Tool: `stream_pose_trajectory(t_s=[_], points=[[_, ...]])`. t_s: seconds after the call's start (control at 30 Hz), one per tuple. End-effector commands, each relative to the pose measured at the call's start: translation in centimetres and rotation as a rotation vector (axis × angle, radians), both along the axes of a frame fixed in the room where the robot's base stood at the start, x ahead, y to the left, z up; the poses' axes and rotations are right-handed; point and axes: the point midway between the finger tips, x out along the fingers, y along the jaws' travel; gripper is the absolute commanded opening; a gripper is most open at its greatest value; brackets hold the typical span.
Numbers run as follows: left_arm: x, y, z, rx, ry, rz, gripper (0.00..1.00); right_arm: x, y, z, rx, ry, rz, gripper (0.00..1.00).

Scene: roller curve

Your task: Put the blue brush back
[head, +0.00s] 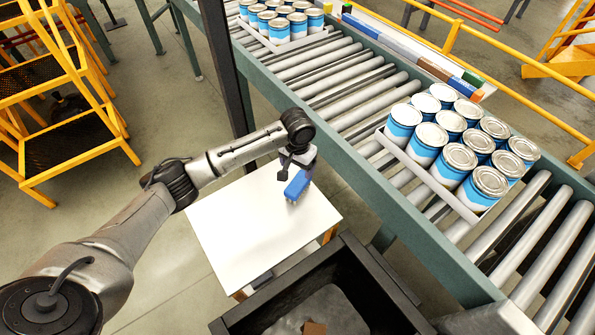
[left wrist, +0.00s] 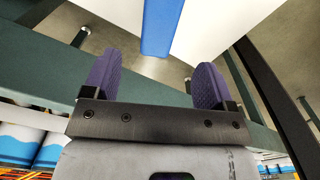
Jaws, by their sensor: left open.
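The blue brush (head: 296,187) lies on the white tabletop (head: 240,230), near its far right edge. My left gripper (head: 300,166) is over the far end of the brush in the head view, partly hiding it. In the left wrist view the two purple-grey fingers of my left gripper (left wrist: 157,62) stand wide apart with nothing between them. The blue brush (left wrist: 162,27) lies beyond the fingertips, lined up with the gap. My right gripper is not in view.
A roller conveyor (head: 345,80) with a green side rail runs behind the table. A tray of blue-and-white cans (head: 458,148) stands on it, with another tray (head: 281,24) farther back. A dark open bin (head: 375,285) stands in front. Yellow steps (head: 65,100) stand at left.

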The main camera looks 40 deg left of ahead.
Motion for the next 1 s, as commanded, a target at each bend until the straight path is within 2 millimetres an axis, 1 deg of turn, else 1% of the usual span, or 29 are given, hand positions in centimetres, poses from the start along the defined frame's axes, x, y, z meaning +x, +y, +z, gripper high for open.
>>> stream_pose_trajectory(t_s=[0.03,0.1,0.27,0.37,0.47,0.57,0.63,0.67,0.7,0.77,0.8,0.87,0.9,0.97,1.0], points=[[0.0,0.0,0.5,0.0,0.0,0.0,0.78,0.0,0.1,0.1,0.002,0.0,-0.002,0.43],[0.0,0.0,0.9,0.0,0.0,0.0,0.78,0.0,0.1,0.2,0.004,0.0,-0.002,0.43],[0.0,0.0,1.2,-0.001,0.0,0.0,0.78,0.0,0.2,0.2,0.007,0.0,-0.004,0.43],[-0.4,-0.6,0.6,-0.003,0.0,-0.017,0.78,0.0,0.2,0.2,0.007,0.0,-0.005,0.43],[-1.8,-2.7,-1.3,-0.012,-0.006,-0.078,0.78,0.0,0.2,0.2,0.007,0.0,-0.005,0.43],[-4.6,-6.2,-4.2,-0.035,-0.026,-0.174,0.78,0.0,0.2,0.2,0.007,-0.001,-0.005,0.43],[-7.3,-8.9,-6.2,-0.057,-0.054,-0.248,0.78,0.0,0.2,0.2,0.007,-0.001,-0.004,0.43],[-8.5,-10.0,-6.9,-0.067,-0.068,-0.276,0.78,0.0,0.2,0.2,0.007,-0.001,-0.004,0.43],[-10.2,-11.3,-7.8,-0.08,-0.089,-0.309,0.78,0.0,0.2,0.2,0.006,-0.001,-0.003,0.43],[-12.7,-13.1,-8.7,-0.098,-0.122,-0.349,0.78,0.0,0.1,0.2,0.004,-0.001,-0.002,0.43],[-14.5,-14.0,-9.1,-0.107,-0.145,-0.368,0.78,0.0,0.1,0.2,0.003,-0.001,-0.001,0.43],[-17.0,-15.1,-9.5,-0.118,-0.178,-0.387,0.78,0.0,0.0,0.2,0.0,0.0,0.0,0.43],[-18.7,-15.6,-9.6,-0.123,-0.199,-0.394,0.78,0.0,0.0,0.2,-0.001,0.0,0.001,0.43],[-21.1,-16.0,-9.6,-0.121,-0.229,-0.396,0.78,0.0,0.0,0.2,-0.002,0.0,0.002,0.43],[-22.7,-16.1,-9.5,-0.116,-0.246,-0.393,0.78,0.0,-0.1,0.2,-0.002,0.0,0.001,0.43]])
